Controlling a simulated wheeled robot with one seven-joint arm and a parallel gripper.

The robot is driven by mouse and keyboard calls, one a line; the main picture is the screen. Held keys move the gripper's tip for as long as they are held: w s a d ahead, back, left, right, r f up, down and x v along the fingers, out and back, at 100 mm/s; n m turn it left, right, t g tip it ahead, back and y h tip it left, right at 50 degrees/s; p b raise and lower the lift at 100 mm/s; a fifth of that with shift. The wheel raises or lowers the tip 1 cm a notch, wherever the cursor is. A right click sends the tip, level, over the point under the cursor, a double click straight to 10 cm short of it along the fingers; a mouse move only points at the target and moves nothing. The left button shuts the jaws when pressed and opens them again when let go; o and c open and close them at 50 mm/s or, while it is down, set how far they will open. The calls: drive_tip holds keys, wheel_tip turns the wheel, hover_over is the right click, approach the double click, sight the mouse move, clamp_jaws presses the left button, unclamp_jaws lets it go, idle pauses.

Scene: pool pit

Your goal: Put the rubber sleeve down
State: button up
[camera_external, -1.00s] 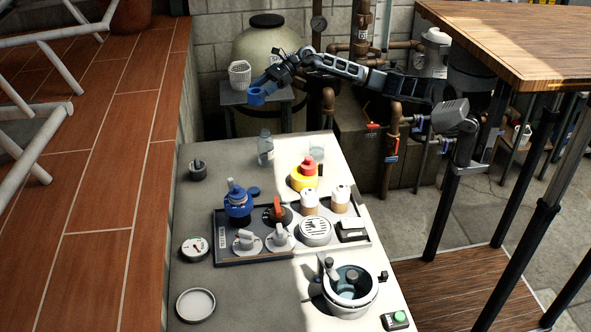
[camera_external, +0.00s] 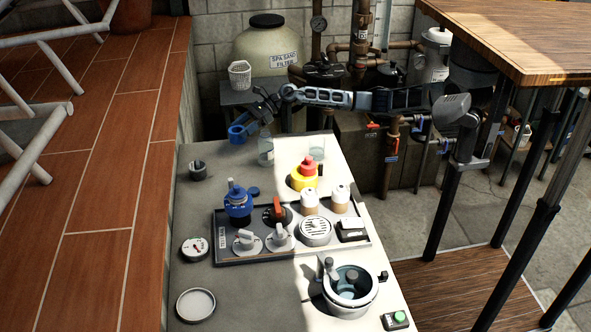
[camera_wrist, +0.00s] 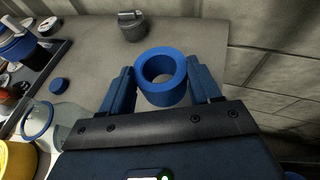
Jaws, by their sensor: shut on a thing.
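The rubber sleeve (camera_wrist: 161,78) is a short blue ring with an open bore. In the wrist view my gripper (camera_wrist: 161,88) is shut on it, with one finger on each side. In the external view the sleeve (camera_external: 238,132) hangs from my gripper (camera_external: 247,124) near the far left end of the bench (camera_external: 215,152). It looks held above the bench top; the exact height cannot be told.
A clear bottle (camera_external: 265,149) stands close to my gripper, with a glass (camera_external: 316,150) farther right. A dark grey knobbed part (camera_external: 198,170) stands near the left edge. A tray (camera_external: 220,250) holds several fittings. Bare bench lies between the grey part and bottle.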

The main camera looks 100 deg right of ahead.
drive_tip(key=shift+w+a+f, duration=0.3)
drive_tip(key=shift+w+f, duration=0.05)
drive_tip(key=shift+w, duration=0.05)
drive_tip(key=shift+f, duration=1.95)
drive_tip(key=shift+f, duration=0.1)
drive_tip(key=o, duration=1.3)
drive_tip(key=shift+s, duration=0.1)
drive_tip(key=v, duration=1.2)
drive_tip(key=shift+b, duration=0.4)
